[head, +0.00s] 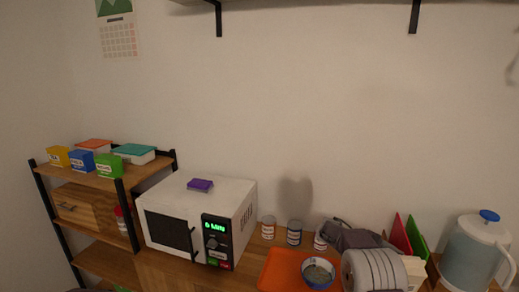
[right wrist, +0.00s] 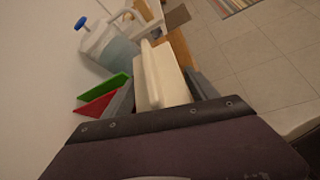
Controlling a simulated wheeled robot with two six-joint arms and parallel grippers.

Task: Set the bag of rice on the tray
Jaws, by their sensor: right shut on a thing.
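A cream-white block-shaped package, which I take to be the bag of rice (right wrist: 160,75), sits between the grey fingers of my right gripper (right wrist: 162,92) in the right wrist view. The gripper is shut on it. In the head view my right gripper (head: 362,240) is over the counter, right of the orange tray (head: 277,269), and part of the cream package (head: 414,270) shows beside my wrist. The tray lies flat with a blue-rimmed bowl (head: 318,272) on its right part. My wrist hides some of the package. My left gripper is not in view.
A white microwave (head: 190,220) with a purple box (head: 200,185) on top stands left of the tray. Small cans (head: 294,232) stand behind the tray. Red and green panels (head: 416,236) and a water jug (head: 476,250) are at the right. The tray's left part is clear.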

